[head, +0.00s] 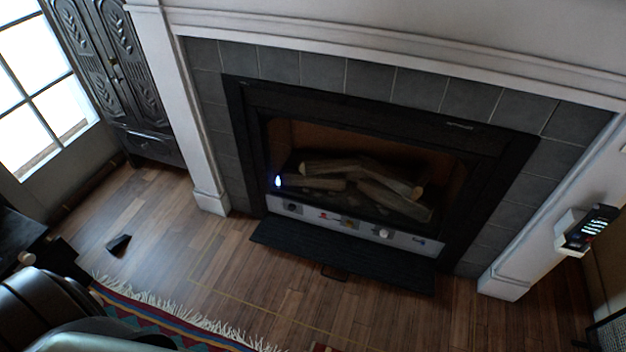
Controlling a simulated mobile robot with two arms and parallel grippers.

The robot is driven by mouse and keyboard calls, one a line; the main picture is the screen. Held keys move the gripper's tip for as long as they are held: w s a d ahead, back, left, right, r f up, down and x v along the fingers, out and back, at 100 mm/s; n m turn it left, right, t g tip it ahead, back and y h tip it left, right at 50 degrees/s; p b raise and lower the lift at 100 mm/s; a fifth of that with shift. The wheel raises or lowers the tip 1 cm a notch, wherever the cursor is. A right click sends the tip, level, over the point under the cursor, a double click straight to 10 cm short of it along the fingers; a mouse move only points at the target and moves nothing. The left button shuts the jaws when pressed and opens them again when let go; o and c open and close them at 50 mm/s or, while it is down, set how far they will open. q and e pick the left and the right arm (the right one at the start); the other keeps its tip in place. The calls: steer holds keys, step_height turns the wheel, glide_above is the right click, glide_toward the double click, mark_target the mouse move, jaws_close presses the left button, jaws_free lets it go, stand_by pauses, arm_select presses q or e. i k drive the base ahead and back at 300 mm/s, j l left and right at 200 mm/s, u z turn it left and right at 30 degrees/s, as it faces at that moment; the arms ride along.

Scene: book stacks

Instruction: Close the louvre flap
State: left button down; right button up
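The louvre flap (345,258) is a dark, ribbed panel at the foot of the black fireplace (385,120) in the head view. It is folded down and out over the floor, so it stands open. Above it a pale control strip (345,222) with knobs and labels is exposed. A small dark handle or tab (334,273) shows at the flap's front edge. Neither of my grippers can be made out in this view.
A fringed, striped rug (180,320) lies at the lower left. A small dark wedge (119,244) lies on the wood floor. A lit device (592,228) is on the right mantel leg. A carved dark cabinet (125,80) stands at the left. Floor before the flap looks clear.

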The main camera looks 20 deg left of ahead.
mark_target(416, 275)
steer(key=u, duration=0.45)
steer(key=i+j, duration=0.1)
steer(key=i, duration=0.3)
steer(key=i+j, duration=0.1)
steer(key=i, duration=0.35)
steer(key=z, duration=0.45)
steer(key=i+j+z, duration=0.1)
steer(key=z, duration=0.3)
steer(key=i+z, duration=0.1)
steer(key=z, duration=0.35)
steer(key=j, duration=0.05)
